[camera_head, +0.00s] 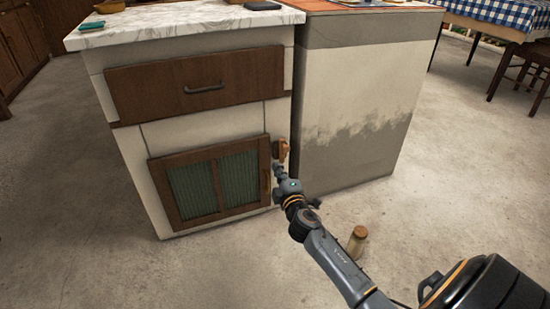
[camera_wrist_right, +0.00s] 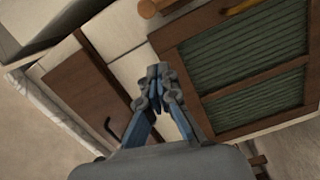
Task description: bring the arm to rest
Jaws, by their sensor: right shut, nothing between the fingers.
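My right arm reaches in from the lower right of the head view. Whether the fingers touch the cabinet cannot be told. My left gripper is not in view.
The marble-topped cabinet (camera_head: 190,22) stands beside a plastered block (camera_head: 350,110). A small corked jar (camera_head: 357,242) stands on the floor close to my right forearm. A table with a checked cloth (camera_head: 500,14) is at the upper right. The floor at left is clear.

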